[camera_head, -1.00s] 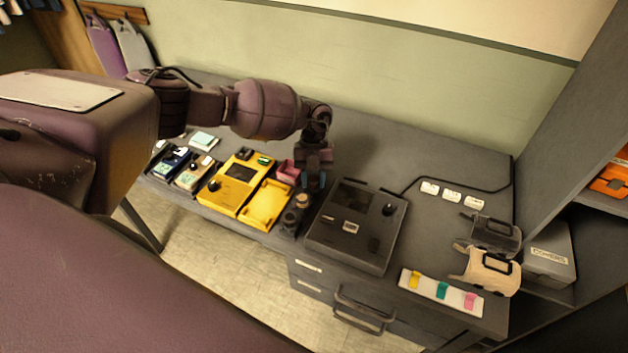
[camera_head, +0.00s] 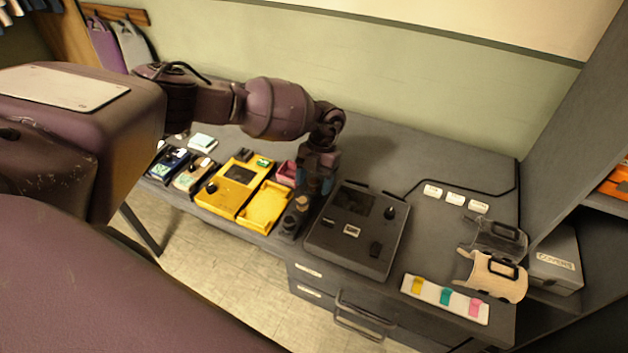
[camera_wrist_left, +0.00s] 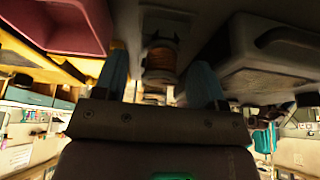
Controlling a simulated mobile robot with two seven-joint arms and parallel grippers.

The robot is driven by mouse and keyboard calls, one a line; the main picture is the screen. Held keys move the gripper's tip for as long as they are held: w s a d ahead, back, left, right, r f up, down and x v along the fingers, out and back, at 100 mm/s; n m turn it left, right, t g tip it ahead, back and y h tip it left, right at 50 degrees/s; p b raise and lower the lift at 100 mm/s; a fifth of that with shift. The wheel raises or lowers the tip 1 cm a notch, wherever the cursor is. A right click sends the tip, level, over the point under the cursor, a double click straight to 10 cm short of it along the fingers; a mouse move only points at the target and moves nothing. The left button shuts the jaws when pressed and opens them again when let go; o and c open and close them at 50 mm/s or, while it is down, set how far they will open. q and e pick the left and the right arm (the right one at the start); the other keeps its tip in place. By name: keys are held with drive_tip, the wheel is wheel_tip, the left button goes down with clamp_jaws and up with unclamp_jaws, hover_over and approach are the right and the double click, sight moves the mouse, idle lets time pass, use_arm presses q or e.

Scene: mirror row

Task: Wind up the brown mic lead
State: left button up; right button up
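A small spool-like piece with brown-orange winding (camera_wrist_left: 161,62) shows between my left fingers in the left wrist view. I take it as the brown mic lead; a loose end is not visible. In the head view a small brownish piece (camera_head: 302,201) stands between the yellow tray and the grey device. My left gripper (camera_wrist_left: 158,82) is open, with its blue fingertips on either side of the spool and a gap showing. In the head view it (camera_head: 318,185) points down just above and behind the spool. Contact cannot be told. My right gripper is not in view.
A dark grey device (camera_head: 345,250) stands close on the right. A yellow tray (camera_head: 265,207), a yellow device (camera_head: 228,188) and a pink bin (camera_head: 287,172) crowd the left. A black cable (camera_head: 472,187) and white cards (camera_head: 454,198) lie at right. The back bench is mostly clear.

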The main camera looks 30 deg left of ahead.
use_arm(q)
drive_tip(key=shift+r, duration=0.2)
drive_tip(key=v, duration=1)
drive_tip(key=shift+w+r, duration=0.15)
drive_tip(key=shift+w, duration=0.05)
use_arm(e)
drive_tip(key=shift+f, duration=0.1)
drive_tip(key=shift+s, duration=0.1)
